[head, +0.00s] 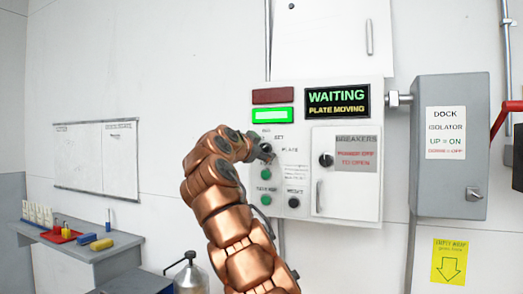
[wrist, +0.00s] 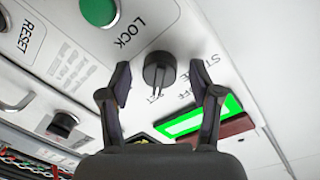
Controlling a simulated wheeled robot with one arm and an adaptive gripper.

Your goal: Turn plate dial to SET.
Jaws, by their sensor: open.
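The plate dial is a dark round knob (wrist: 158,72) with a raised ridge on the white control panel (head: 375,98). In the wrist view small lettering stands around it: what looks like SET is just below, with OFF to the right. The ridge runs roughly up and down in that view; I cannot tell which end is the pointer. My gripper (wrist: 160,68) is open, one finger on each side of the dial, with gaps visible. I cannot tell how close the fingertips are to the panel. In the head view my gripper (head: 264,152) is at the panel's left and mostly hides the dial.
A lit green lamp (head: 272,116) sits below a dark red one (head: 273,96). The display (head: 337,101) reads WAITING, PLATE MOVING. A green LOCK button (wrist: 98,10) is near the dial. The breaker door (head: 345,190) and grey isolator box (head: 450,180) are to the right.

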